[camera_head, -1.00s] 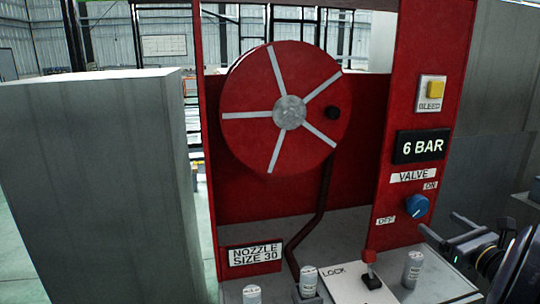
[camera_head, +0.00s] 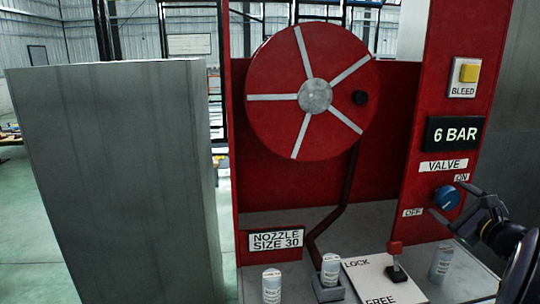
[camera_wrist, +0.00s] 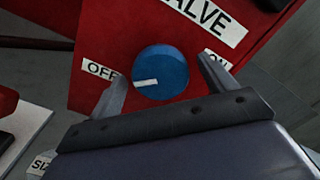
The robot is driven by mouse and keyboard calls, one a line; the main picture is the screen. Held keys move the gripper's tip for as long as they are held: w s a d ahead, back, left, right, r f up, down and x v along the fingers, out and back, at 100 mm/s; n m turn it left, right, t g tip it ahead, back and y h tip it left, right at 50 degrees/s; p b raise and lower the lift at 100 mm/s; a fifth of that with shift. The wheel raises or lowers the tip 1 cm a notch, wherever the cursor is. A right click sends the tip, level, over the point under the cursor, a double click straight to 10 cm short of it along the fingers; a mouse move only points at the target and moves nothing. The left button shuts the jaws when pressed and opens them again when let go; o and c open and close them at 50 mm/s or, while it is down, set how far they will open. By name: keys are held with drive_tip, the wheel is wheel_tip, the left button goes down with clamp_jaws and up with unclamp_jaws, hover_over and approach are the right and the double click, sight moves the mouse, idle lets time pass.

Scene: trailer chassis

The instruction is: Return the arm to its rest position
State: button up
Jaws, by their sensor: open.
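My gripper (camera_head: 448,198) is open, in front of the blue valve knob (camera_head: 447,198) on the red panel. In the wrist view, my gripper's fingers (camera_wrist: 163,69) show on either side of the blue knob (camera_wrist: 165,66), with a gap to each in the picture. I cannot tell how far the knob is from the fingertips in depth. Its white mark points toward the OFF label (camera_wrist: 100,70). The ON label (camera_wrist: 217,60) is partly hidden behind the right finger. Nothing is held. My arm enters from the lower right in the head view.
A red hose reel (camera_head: 272,105) stands left of the panel. The 6 BAR display (camera_head: 455,134) and yellow BLEED button (camera_head: 469,73) are above the knob. Several grey nozzles, one a capped cylinder (camera_head: 441,262), and a red-topped lever (camera_head: 396,262) stand below. A grey block (camera_head: 120,180) is at left.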

drive_tip(key=n+b, duration=0.2)
drive_tip(key=n, duration=0.2)
drive_tip(key=shift+n, duration=0.4)
drive_tip(key=n, duration=0.7)
drive_tip(key=shift+n, duration=0.4)
drive_tip(key=shift+n+p, duration=0.8)
drive_tip(key=shift+n, duration=1)
